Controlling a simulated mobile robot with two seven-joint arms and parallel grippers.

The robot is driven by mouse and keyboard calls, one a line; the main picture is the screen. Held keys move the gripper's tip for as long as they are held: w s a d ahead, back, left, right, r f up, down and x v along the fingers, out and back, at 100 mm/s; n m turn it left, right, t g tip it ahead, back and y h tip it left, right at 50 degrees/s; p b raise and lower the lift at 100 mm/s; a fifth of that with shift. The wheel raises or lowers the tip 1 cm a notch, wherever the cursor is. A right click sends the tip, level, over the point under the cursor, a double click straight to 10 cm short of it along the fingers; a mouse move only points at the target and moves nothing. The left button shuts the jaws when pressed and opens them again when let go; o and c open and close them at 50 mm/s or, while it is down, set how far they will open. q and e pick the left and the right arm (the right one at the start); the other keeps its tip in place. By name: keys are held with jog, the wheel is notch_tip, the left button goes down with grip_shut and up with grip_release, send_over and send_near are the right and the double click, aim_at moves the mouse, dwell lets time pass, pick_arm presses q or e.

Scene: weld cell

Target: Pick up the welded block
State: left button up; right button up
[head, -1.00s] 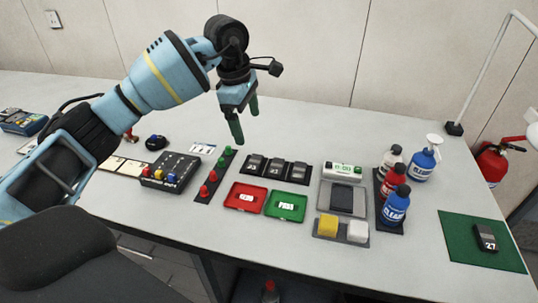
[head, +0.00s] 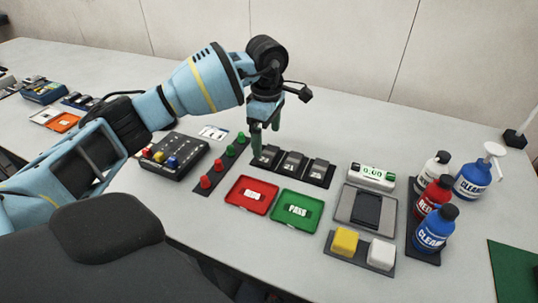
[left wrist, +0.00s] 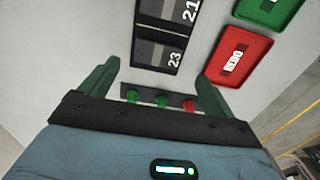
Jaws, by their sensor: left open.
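Three dark numbered blocks sit in a row in a black rack; the left one (head: 267,157) is partly behind my finger, the middle one reads 21 (head: 291,164), and the right one (head: 316,172) is beside it. In the left wrist view the blocks numbered 23 (left wrist: 157,54) and 21 (left wrist: 165,12) show. I cannot tell which block is the welded one. My left gripper (head: 267,142) is open and empty, pointing down at the rack's left end. In the left wrist view its fingers (left wrist: 158,70) stand apart near block 23. My right gripper is not in view.
A red tray (head: 236,198) and a green PASS tray (head: 281,221) lie in front of the rack. A strip of red and green knobs (head: 221,167) stands left. A scale (head: 345,207) and several bottles (head: 432,229) stand right. A green mat (head: 515,272) is at the right edge.

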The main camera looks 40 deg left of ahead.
aim_at(269, 153)
pick_arm(q)
jog(key=shift+w+f, duration=0.2)
jog(key=shift+f, duration=2.35)
jog(key=shift+d, duration=0.1)
jog(key=shift+c, duration=0.3)
jog(key=c, duration=1.2)
